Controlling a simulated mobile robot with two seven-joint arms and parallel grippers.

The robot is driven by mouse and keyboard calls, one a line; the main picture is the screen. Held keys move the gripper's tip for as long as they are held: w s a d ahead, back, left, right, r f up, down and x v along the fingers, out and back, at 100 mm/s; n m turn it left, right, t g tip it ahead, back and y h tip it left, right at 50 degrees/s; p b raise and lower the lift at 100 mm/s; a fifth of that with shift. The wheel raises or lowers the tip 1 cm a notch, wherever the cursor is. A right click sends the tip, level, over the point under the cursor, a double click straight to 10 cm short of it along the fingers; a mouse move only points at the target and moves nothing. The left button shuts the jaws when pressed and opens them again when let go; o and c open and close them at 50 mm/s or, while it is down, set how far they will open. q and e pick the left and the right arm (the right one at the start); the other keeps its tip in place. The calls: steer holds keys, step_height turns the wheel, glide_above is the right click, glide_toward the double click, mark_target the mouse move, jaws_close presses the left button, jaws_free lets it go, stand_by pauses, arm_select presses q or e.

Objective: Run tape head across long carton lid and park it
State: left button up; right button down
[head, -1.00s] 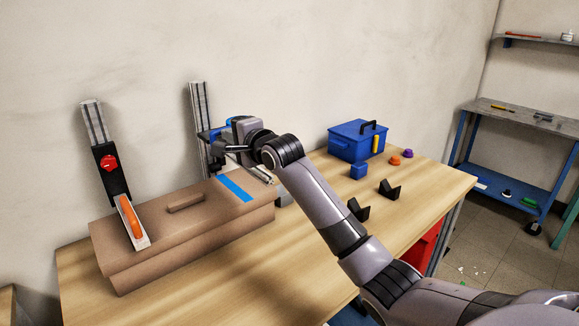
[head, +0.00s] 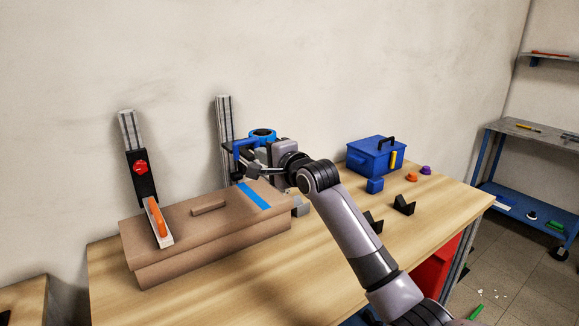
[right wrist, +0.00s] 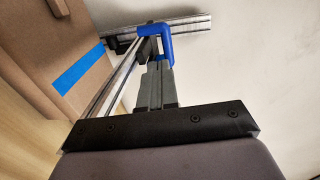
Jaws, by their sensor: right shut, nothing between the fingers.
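The long brown carton (head: 205,245) lies on the bench, with a flat brown handle block (head: 208,208) on its lid. A blue tape strip (head: 254,195) crosses the lid near its right end. The tape head with its blue ring (head: 263,135) is at the right rail (head: 225,130), above that end. Its blue handle (right wrist: 168,45) shows in the right wrist view. My right gripper (head: 252,171) is shut and empty beside the tape head; its fingertips (right wrist: 156,66) end close to the blue handle. Whether they touch is unclear. My left gripper is out of view.
A left rail clamp with a red knob (head: 140,167) and orange handle (head: 156,217) reaches onto the lid. A blue toolbox (head: 370,158), blue cube (head: 375,185), small knobs and black V-blocks (head: 404,204) stand to the right. The bench front is clear.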

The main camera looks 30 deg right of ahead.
steer(key=s, duration=0.8)
steer(key=shift+d+r+b, duration=0.3)
steer(key=shift+d+b, duration=0.1)
steer(key=shift+b, duration=0.05)
